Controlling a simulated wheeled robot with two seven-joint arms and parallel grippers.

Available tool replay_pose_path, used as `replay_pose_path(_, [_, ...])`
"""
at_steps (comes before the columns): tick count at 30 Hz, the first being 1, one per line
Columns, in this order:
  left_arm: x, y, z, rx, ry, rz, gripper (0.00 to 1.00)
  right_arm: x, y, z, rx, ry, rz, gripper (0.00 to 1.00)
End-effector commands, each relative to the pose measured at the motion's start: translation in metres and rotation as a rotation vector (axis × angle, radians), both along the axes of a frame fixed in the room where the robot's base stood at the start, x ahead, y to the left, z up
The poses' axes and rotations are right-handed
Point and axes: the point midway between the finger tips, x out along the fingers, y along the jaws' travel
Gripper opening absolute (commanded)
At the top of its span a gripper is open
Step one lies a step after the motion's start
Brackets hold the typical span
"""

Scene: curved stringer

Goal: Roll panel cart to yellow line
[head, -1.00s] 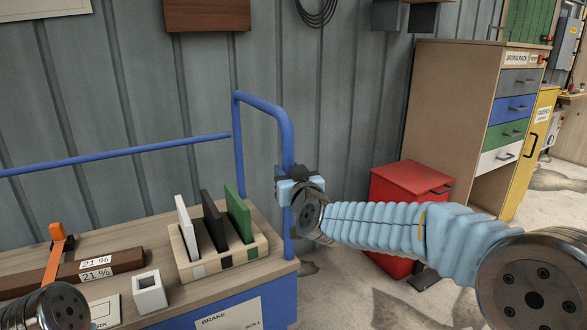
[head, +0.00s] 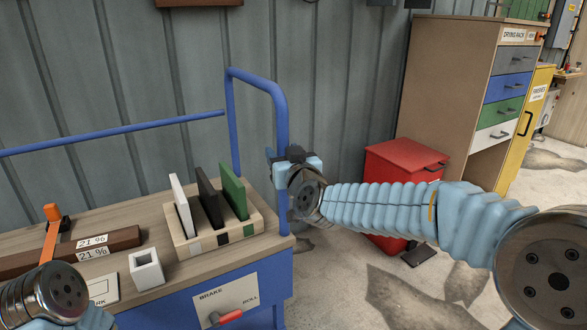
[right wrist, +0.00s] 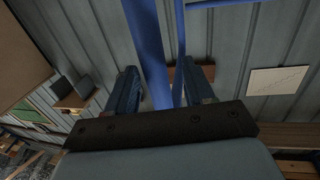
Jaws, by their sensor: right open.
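The panel cart has a wooden top (head: 200,262), a blue body (head: 268,292) and a blue tube rail (head: 232,120) along its back and right end. A plate (head: 225,293) marked BRAKE and ROLL is on its front, with a red-handled lever (head: 230,317) below the lettering. My right gripper (head: 296,162) is at the rail's right-end upright. No yellow line shows.
A slotted wooden block (head: 222,232) holds white, black and green panels on the cart. A brown bar (head: 30,258), orange clamp (head: 52,230) and white square tube (head: 146,268) lie left. A red bin (head: 395,180) and drawer rack (head: 450,85) stand right.

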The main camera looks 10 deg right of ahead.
Motion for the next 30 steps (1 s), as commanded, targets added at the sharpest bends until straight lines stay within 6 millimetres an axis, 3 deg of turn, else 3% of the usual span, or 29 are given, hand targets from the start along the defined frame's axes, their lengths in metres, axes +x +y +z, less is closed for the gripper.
replay_pose_path(9, [0.000,0.000,-0.002,0.001,0.000,0.001,0.00,-0.078,-0.012,0.001,0.004,-0.001,0.002,0.53])
replay_pose_path(15, [0.000,0.000,-0.001,0.000,0.000,0.000,0.00,-0.107,-0.016,0.000,0.002,0.000,0.002,0.53])
replay_pose_path(27, [0.000,0.000,-0.001,0.000,0.000,0.000,0.00,-0.114,-0.017,-0.001,0.001,0.001,0.002,0.53])
replay_pose_path(30, [0.000,0.000,-0.002,0.000,0.000,0.000,0.00,-0.110,-0.015,-0.012,-0.007,0.024,0.005,0.53])
